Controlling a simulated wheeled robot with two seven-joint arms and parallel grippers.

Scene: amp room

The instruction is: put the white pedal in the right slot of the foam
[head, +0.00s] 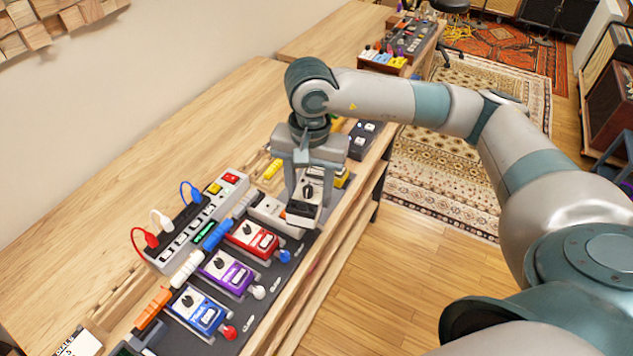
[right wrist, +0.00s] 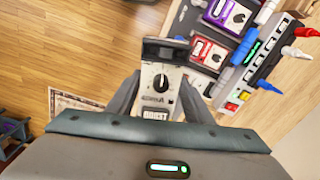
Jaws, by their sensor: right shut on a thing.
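The white pedal (head: 309,190), with a black knob and a dark end, is between the fingers of my right gripper (head: 306,180), which is shut on it. In the right wrist view the white pedal (right wrist: 154,78) shows its knob and label between the two fingers (right wrist: 160,100). The dark foam board (head: 262,300) lies along the bench's front edge. The gripper is over its row, just beyond the red pedal. The slot beneath is largely hidden by the gripper and pedal; I cannot tell whether the pedal touches the board. My left gripper is out of view.
Blue (head: 199,310), purple (head: 227,272) and red (head: 253,239) pedals sit in a row on the board. Behind them is a power strip (head: 197,225) with coloured plugs and cables. A dark box (head: 362,138) is farther along the bench. Bare wood (head: 100,220) lies behind the strip.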

